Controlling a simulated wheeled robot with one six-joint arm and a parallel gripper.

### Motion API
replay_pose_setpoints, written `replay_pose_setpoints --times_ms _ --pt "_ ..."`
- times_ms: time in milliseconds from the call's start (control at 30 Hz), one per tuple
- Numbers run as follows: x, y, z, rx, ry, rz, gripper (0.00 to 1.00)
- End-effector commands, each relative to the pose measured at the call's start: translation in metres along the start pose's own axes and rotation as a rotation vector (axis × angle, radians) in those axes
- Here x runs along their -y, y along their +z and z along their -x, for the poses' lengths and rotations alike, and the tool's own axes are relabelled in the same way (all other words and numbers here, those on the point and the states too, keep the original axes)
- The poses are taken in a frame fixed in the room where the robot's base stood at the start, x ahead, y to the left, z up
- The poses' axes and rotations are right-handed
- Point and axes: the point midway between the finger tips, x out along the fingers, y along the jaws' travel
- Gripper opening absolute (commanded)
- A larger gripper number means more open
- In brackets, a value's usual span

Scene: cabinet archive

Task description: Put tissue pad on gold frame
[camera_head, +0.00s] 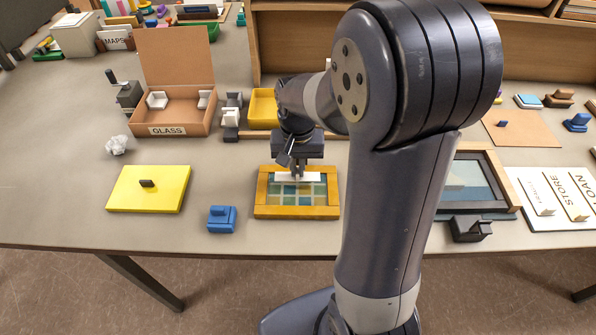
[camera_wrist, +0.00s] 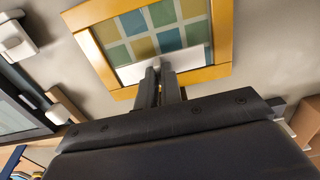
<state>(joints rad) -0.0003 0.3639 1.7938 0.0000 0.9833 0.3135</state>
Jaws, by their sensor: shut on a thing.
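My gripper (camera_head: 297,174) points down over the gold frame (camera_head: 297,212) near the table's front edge. It is shut on the white tissue pad (camera_head: 283,177), which lies over the far part of the frame's blue, green and tan panes. In the wrist view, the fingertips (camera_wrist: 160,66) hold the pad (camera_wrist: 131,74), which spans the inside of one side of the gold frame (camera_wrist: 222,32). I cannot tell whether the pad touches the panes. The fingers hide the pad's middle.
A yellow board (camera_head: 150,195) with a dark knob and a blue block (camera_head: 221,218) lie left of the frame. A dark-framed pane (camera_head: 487,165) lies to the right, partly behind my arm. A cardboard box labelled GLASS (camera_head: 172,110) and a yellow tray (camera_head: 262,107) stand behind.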

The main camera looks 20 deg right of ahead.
Motion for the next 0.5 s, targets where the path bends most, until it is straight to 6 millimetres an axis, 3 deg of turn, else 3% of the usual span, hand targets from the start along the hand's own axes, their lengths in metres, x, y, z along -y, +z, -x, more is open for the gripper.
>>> replay_pose_setpoints --times_ms 167,500 --pt "0.000 0.001 -0.022 0.003 0.001 -0.001 0.00" --pt "0.000 0.000 -0.026 0.000 0.000 -0.001 0.00"
